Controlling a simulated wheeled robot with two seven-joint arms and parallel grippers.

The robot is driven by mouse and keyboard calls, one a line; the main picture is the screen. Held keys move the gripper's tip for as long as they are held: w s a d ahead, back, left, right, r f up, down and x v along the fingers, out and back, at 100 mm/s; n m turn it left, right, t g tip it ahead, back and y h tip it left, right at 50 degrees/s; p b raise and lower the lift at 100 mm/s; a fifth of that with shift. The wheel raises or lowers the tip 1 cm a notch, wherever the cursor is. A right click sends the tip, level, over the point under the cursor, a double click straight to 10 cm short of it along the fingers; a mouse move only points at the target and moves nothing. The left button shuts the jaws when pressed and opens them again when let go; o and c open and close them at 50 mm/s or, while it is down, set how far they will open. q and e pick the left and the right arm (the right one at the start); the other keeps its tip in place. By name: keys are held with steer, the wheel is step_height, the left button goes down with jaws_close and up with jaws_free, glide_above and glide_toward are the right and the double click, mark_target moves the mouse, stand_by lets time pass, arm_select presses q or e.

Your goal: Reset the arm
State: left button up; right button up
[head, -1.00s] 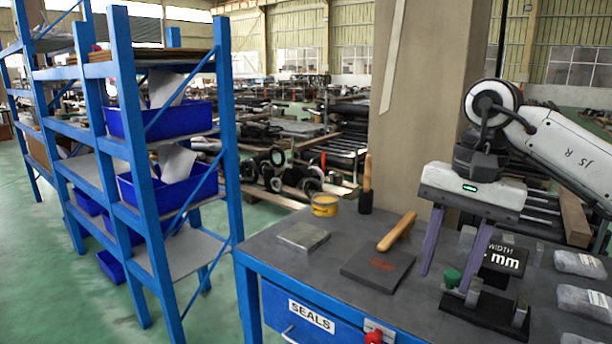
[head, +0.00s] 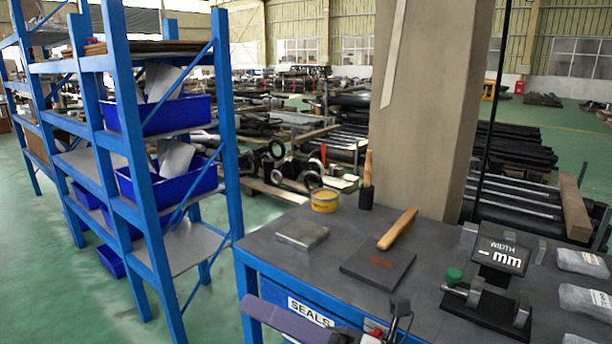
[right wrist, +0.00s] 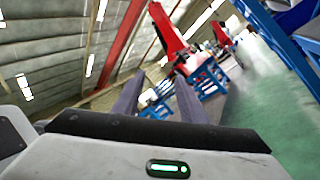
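My right arm is drawn back low. In the head view my right gripper (head: 264,309) shows only in part at the bottom edge, in front of the bench drawer, with a purple-grey finger pointing left. In the right wrist view its two fingers (right wrist: 157,88) stand apart with nothing between them, so it is open and empty. That camera looks out at the hall, not at the bench. My left gripper is not in view. On the bench (head: 265,241), the measuring stand (head: 482,308) with a green knob and a width display (head: 500,256) reading "– mm" stands clear of the gripper.
The bench also holds a dark plate (head: 378,268) with a wooden-handled tool (head: 398,229), a grey block (head: 302,233), a yellow tin (head: 324,200) and bagged parts (head: 583,262). A blue shelf rack (head: 222,130) stands left, a pillar (head: 425,120) behind.

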steer(key=w+d+f+m+t+h, duration=0.1)
steer(key=d+f+m+t+h, duration=0.5)
steer(key=f+m, duration=0.5)
steer(key=w+d+f+m+t+h, duration=0.1)
steer(key=d+f+m+t+h, duration=0.5)
steer(key=m, duration=0.9)
steer(key=s+d+f+m+g+h, duration=0.3)
steer(key=s+f+m, duration=0.3)
steer(key=s+f, duration=0.3)
steer(key=s+d+f+m+g+h, duration=0.4)
steer(key=s+f, duration=0.5)
steer(key=f, duration=0.3)
steer(key=d+m+g, duration=0.1)
steer(key=d+m, duration=0.1)
steer(key=shift+s+d+m+p, duration=0.15)
steer(key=shift+s+m+p, duration=0.1)
steer(key=shift+m+p, duration=0.15)
